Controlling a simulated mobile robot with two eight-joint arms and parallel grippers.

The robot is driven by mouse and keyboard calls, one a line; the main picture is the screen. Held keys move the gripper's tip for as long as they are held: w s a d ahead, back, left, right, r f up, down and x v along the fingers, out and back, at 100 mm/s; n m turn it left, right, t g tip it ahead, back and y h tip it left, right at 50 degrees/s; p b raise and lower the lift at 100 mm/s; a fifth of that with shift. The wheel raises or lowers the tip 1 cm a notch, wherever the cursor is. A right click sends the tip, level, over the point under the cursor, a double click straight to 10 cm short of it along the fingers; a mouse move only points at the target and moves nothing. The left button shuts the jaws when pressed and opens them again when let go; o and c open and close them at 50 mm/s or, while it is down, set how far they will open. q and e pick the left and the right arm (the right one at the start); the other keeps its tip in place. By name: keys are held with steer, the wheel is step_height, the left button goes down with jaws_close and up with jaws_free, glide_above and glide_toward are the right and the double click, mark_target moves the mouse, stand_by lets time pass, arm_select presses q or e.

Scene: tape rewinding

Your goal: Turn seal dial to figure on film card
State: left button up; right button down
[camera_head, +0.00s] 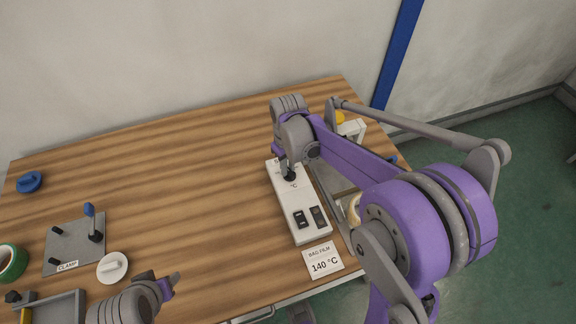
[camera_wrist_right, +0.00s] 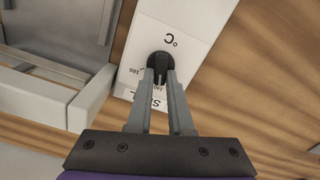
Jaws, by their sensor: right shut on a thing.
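The seal dial is a black knob (camera_wrist_right: 158,66) on a white control panel (camera_head: 310,222), with °C and printed figures, 160 and 180 among them, upside down in the wrist view. My right gripper (camera_wrist_right: 160,80) is shut on the knob, one finger on each side. In the head view the right gripper (camera_head: 288,172) comes down on the panel's far end and partly hides the dial. The pointer's exact setting cannot be read. The film card (camera_head: 323,260) reads "BAG FILM 140 °C" and lies in front of the panel. My left gripper (camera_head: 170,285) is low at the left, apart from everything; its jaw opening is unclear.
Two black rocker switches (camera_head: 309,217) sit on the panel's near end. A clamp plate (camera_head: 68,257) with a blue-tipped lever, a white round knob (camera_head: 112,267), a green tape roll (camera_head: 12,262) and a grey tray (camera_head: 60,308) are at the left. The table's middle is clear.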

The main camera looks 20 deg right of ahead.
steer(key=c, duration=0.8)
jaws_free()
step_height(320, 180, up, 11)
steer(key=shift+f+p, duration=0.1)
steer(key=shift+p, duration=0.35)
steer(key=s+f+m+t, duration=0.1)
steer(key=s, duration=0.5)
steer(key=s+a+f+m+t+p, duration=0.1)
steer(key=s+t, duration=0.1)
steer(key=s, duration=0.4)
steer(key=s+a+f+t+p, duration=0.1)
steer(key=s+t, duration=0.1)
steer(key=s, duration=0.4)
steer(key=shift+s+a+f+m, duration=0.1)
steer(key=shift+a+f+m, duration=0.1)
steer(key=shift+f+m, duration=0.2)
